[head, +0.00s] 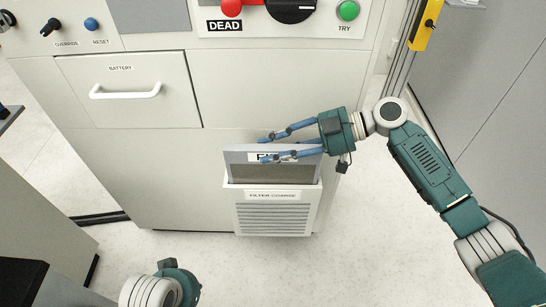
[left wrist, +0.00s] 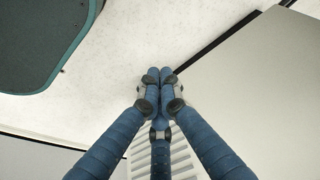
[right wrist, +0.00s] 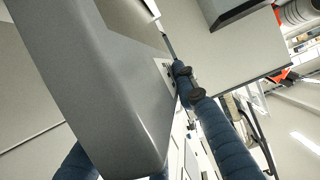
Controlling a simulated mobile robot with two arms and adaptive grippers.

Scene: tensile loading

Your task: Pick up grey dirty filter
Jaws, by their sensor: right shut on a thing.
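The grey filter (head: 237,163) is a flat grey frame with a darker brownish panel and a partly covered label. It stands upright at the top of the white slotted holder marked "FILTER COARSE" (head: 273,219), its upper part showing above the front. My right gripper (head: 265,150) reaches in from the right and is shut on the filter's upper part, with blue fingers on both sides. In the right wrist view the filter (right wrist: 90,85) fills the left half, close to the fingers. My left gripper (left wrist: 160,76) is empty, its fingertips together; its fingers are hidden in the head view.
The holder sits low on the front of a white cabinet (head: 165,170). A battery drawer (head: 150,92) with a white handle is above left. Red, black and green controls are at the top. Grey cabinets stand at right and lower left, with pale floor between.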

